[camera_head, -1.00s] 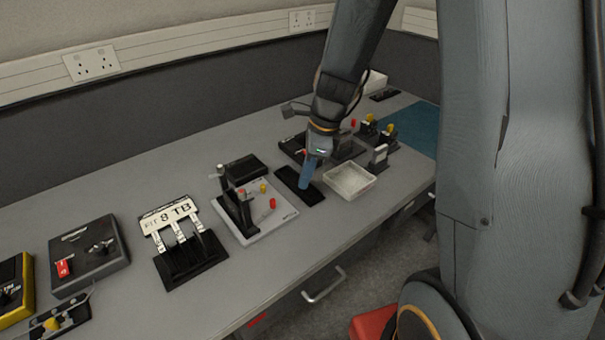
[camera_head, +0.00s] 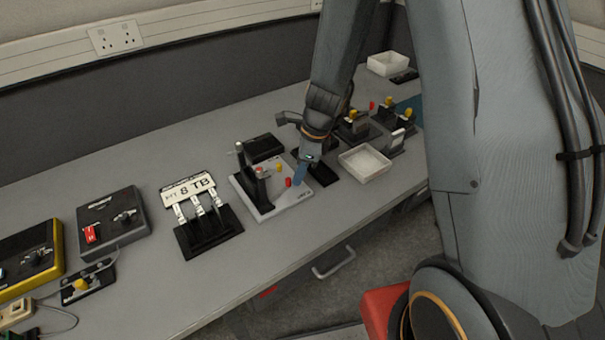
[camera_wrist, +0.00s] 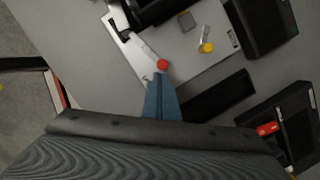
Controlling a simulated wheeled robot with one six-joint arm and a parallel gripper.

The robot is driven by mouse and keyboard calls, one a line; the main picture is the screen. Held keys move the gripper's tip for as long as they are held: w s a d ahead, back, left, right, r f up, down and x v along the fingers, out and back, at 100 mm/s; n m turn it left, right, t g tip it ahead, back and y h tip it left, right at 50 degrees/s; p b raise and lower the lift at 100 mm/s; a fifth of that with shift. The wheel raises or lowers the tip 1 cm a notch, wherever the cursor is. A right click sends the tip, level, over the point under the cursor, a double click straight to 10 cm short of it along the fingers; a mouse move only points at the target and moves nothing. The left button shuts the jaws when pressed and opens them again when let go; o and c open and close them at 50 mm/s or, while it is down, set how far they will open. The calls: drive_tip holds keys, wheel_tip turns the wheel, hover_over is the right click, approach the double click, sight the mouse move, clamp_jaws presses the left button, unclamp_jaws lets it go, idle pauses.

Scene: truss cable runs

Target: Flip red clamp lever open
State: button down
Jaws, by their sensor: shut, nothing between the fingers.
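The red clamp lever's red end (camera_head: 288,182) stands over the light base plate (camera_head: 292,201) at the middle of the head view. In the wrist view the red end (camera_wrist: 162,64) is just beyond my fingertips. My gripper (camera_head: 299,183) has blue fingers shut together and empty, pointing down close to the right of the red end. The fingers also show in the wrist view (camera_wrist: 160,79). I cannot tell whether they touch the lever. A yellow-tipped lever (camera_wrist: 206,47) is on the same plate, with a dark upright clamp frame (camera_head: 252,180) at its left.
A black three-lever stand (camera_head: 208,232) is to the left of the plate. A white tray (camera_head: 364,163) and other black fixtures with yellow knobs (camera_head: 387,101) are to the right. A black box (camera_head: 265,147) is behind. Bare grey bench lies in front.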

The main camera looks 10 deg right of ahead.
drive_tip(key=shift+w+a+n, duration=0.1)
drive_tip(key=shift+w+n, duration=0.25)
drive_tip(key=shift+n, duration=0.45)
drive_tip(key=shift+w+a+n+g+p, duration=0.15)
drive_tip(key=shift+w+n+g+p, duration=0.15)
drive_tip(key=shift+n, duration=0.3)
drive_tip(key=n, duration=0.1)
drive_tip(key=w+n, duration=0.1)
drive_tip(key=shift+w+a+n+g, duration=0.1)
drive_tip(key=shift+a+n+g, duration=0.2)
drive_tip(key=shift+a, duration=0.05)
drive_tip(key=n, duration=0.1)
drive_tip(key=w+a+n+g, duration=0.1)
drive_tip(key=n, duration=0.1)
drive_tip(key=shift+w+a+n, duration=0.15)
drive_tip(key=shift+n, duration=0.15)
drive_tip(key=n, duration=0.1)
drive_tip(key=a+n+b, duration=0.1)
drive_tip(key=n, duration=0.1)
drive_tip(key=shift+w+a+g+h, duration=0.2)
drive_tip(key=shift+w+g+h, duration=0.05)
drive_tip(key=shift+g+h, duration=0.05)
drive_tip(key=shift+s+d, duration=0.1)
